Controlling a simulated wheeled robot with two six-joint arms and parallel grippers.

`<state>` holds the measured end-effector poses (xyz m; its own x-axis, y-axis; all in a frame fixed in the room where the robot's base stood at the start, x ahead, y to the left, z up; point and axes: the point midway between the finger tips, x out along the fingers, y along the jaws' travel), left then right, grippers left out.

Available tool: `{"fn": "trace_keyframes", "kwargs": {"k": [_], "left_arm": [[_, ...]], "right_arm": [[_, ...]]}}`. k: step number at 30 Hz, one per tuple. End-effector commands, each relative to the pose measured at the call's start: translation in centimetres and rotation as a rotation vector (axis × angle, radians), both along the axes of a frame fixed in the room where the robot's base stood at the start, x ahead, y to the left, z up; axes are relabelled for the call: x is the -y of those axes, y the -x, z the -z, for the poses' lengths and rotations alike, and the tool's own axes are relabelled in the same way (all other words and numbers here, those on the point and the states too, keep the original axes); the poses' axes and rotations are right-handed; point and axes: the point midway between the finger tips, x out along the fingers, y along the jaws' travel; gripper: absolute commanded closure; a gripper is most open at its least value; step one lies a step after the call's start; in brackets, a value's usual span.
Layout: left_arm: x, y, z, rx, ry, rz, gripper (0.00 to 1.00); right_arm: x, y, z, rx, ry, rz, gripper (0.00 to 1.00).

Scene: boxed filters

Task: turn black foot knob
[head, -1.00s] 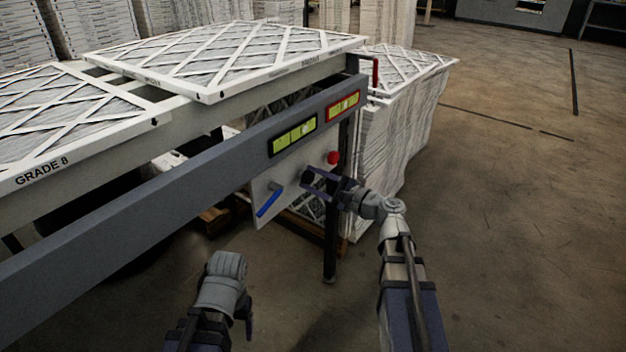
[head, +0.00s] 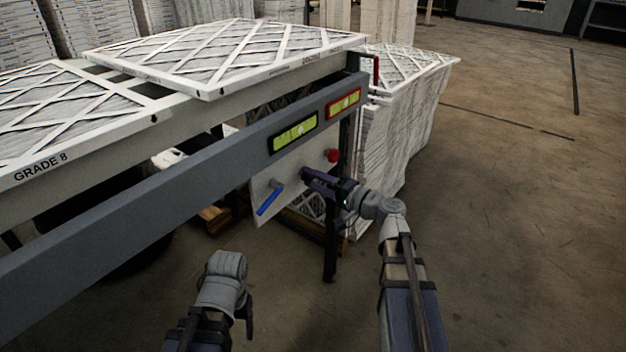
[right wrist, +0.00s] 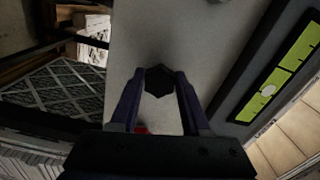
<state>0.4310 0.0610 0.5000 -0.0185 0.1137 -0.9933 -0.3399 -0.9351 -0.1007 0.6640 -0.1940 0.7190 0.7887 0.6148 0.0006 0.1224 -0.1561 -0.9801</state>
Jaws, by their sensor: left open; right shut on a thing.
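The black foot knob (right wrist: 160,80) is a dark hexagonal knob on a light grey panel (head: 266,192) under the grey rail. In the right wrist view it sits between my right gripper's fingertips, which touch its two sides. In the head view my right gripper (head: 305,177) reaches the panel and hides the knob. My right gripper is shut on the knob. My left gripper (head: 248,316) hangs low at the front, away from the panel. Only a dark part of it shows, and it holds nothing that I can see.
A blue lever (head: 269,202) is left of the knob and a red button (head: 333,156) is above right. The grey rail (head: 190,165) carries yellow-green level windows (head: 295,133). Framed filters (head: 225,55) lie above. A dark leg (head: 330,245) stands below. Floor at right is clear.

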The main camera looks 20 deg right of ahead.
Motion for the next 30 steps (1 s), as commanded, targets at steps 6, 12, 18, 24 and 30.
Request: {"fn": "trace_keyframes", "kwargs": {"k": [6, 12, 18, 24, 30], "left_arm": [[0.00, 0.00, 0.15, 0.000, 0.000, 0.000, 0.23], [0.01, 0.00, 0.21, 0.000, 0.000, 0.000, 0.23], [0.01, 0.00, 0.26, 0.000, 0.000, 0.000, 0.23], [0.01, 0.00, 0.28, 0.000, 0.000, 0.001, 0.23], [0.01, 0.00, 0.28, 0.000, 0.000, 0.001, 0.23]], "right_arm": [[-0.01, 0.07, 0.20, 0.116, 0.152, -0.001, 1.00], [0.02, 0.06, 0.28, 0.202, 0.263, -0.001, 1.00], [0.03, 0.05, 0.33, 0.262, 0.340, -0.002, 1.00], [0.04, 0.05, 0.35, 0.294, 0.382, -0.002, 1.00], [0.04, 0.06, 0.36, 0.306, 0.397, -0.002, 1.00]]}}
